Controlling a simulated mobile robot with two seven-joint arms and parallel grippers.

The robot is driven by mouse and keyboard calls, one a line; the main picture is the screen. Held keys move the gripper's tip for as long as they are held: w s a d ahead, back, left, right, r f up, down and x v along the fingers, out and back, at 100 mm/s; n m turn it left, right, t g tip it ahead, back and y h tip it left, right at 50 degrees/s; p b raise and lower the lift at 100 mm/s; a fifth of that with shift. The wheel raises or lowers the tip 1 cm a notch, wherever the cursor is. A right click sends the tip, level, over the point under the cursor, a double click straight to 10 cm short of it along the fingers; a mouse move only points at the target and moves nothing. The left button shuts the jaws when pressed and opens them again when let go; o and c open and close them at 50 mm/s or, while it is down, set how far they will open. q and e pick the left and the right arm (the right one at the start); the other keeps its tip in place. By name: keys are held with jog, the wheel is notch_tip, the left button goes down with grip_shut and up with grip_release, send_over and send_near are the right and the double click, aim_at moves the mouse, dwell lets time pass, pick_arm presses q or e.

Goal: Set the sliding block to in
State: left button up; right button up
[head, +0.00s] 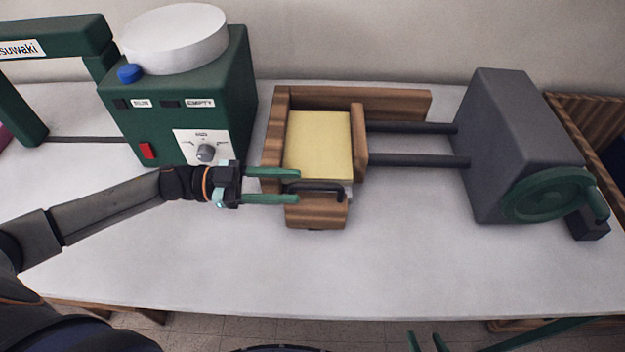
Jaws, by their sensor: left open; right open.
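A wooden fixture (276,140) stands mid-table with a pale yellow block (318,143) between its walls. At its front is a wooden block (316,215) with a dark bar handle (325,187); I take this to be the sliding block, but the picture does not settle it. My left gripper (299,186) reaches in from the left, open, its green fingers above and below the left end of the handle. Contact cannot be told. My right gripper (426,340) is open and empty at the bottom edge, far from the fixture and mostly out of view.
Two dark rods (415,163) link the fixture to a grey housing (510,130) with a green handwheel (548,196). A green machine (178,110) with a white round top and knob stands left, close behind my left wrist. The white table (330,275) is clear in front.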

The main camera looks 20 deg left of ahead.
aim_at(343, 187)
pick_arm(q)
jog(key=x, duration=0.5)
jog(key=shift+d, duration=0.1)
grip_shut()
dwell(1.3)
